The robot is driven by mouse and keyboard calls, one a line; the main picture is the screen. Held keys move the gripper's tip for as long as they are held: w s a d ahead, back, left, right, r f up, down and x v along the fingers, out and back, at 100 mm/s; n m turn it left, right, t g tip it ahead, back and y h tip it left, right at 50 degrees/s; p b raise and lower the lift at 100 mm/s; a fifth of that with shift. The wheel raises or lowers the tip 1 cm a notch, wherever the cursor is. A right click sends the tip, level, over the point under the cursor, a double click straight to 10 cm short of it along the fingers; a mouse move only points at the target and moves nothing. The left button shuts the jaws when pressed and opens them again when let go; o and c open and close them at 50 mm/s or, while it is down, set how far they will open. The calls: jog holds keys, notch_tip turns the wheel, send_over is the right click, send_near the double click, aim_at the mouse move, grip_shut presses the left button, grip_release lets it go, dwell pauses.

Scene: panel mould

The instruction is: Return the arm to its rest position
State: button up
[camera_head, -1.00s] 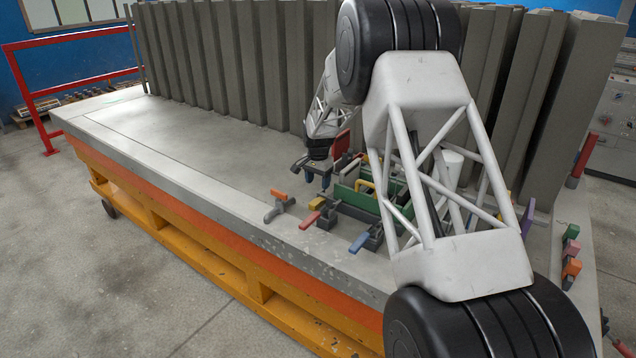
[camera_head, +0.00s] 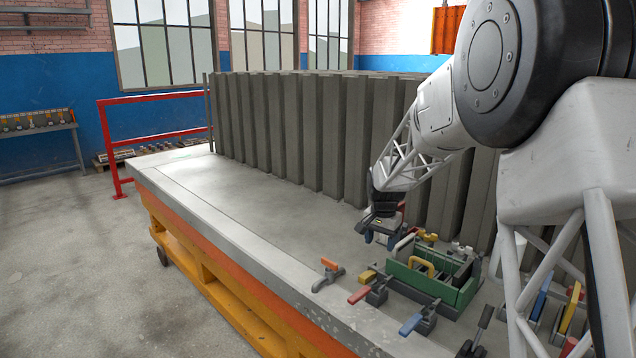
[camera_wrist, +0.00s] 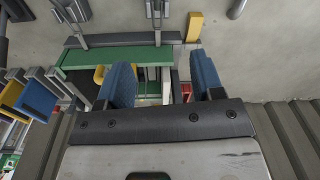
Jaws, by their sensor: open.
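My gripper (camera_head: 381,238) hangs above the grey table top at the far left corner of a green tool carrier (camera_head: 437,287) with a yellow handle. In the wrist view, the two blue fingers of my gripper (camera_wrist: 164,82) are spread apart, with nothing held between them. The green carrier (camera_wrist: 100,58) lies beyond and below the fingers there. My white lattice arm reaches in from the right in the head view and hides part of the table.
Toggle clamps stand around the carrier: one with an orange handle (camera_head: 330,264), one with red (camera_head: 359,295), one with blue (camera_head: 411,324). Tall grey ribbed panels (camera_head: 310,130) line the table's back. The table's left part (camera_head: 220,185) is clear. A red railing (camera_head: 107,140) stands beyond.

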jog(key=s+r+n, duration=0.2)
jog(key=s+r, duration=0.6)
jog(key=s, duration=0.5)
jog(key=s+n+t, duration=0.2)
jog(key=s+n, duration=0.2)
jog(key=s, duration=3.3)
jog(key=shift+d+r+n, duration=0.2)
jog(key=shift+n, duration=0.2)
jog(key=shift+s, duration=0.1)
